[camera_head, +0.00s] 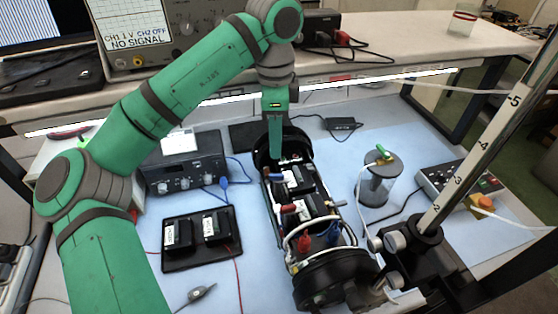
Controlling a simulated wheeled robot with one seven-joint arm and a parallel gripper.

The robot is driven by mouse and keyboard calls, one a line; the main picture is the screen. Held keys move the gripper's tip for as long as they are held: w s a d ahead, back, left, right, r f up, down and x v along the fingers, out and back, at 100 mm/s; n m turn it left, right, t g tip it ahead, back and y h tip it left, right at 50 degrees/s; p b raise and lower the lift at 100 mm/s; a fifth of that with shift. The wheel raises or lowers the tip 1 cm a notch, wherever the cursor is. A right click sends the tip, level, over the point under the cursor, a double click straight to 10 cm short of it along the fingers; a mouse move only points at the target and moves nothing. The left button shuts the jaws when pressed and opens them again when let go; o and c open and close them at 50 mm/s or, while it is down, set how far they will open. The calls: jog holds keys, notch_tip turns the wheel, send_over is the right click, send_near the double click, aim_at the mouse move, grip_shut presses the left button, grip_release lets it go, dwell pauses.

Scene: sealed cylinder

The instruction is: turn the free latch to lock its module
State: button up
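An open cylinder frame (345,277) with black round ends lies lengthwise on the blue mat. Dark modules with white labels sit inside it, a far one (293,181) and a nearer one (313,208). I cannot tell which latch is free. My gripper (275,152) points down at the far end of the cylinder, close to the far module. Its fingertips are too small and overlapped to show their opening or any contact.
Two black modules sit on a dark tray (201,262) at left. A power supply (182,164) stands behind it. A measuring post (480,140) rises at right. Wires cross the mat.

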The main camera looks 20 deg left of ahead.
aim_at(277, 174)
jog(key=f, duration=0.8)
jog(key=shift+s+d+f, duration=0.1)
jog(key=shift+s+f, duration=0.05)
jog(key=shift+s, duration=0.05)
jog(key=shift+w+f, duration=0.15)
jog(key=shift+f, duration=0.55)
jog(key=shift+d, duration=0.1)
grip_shut()
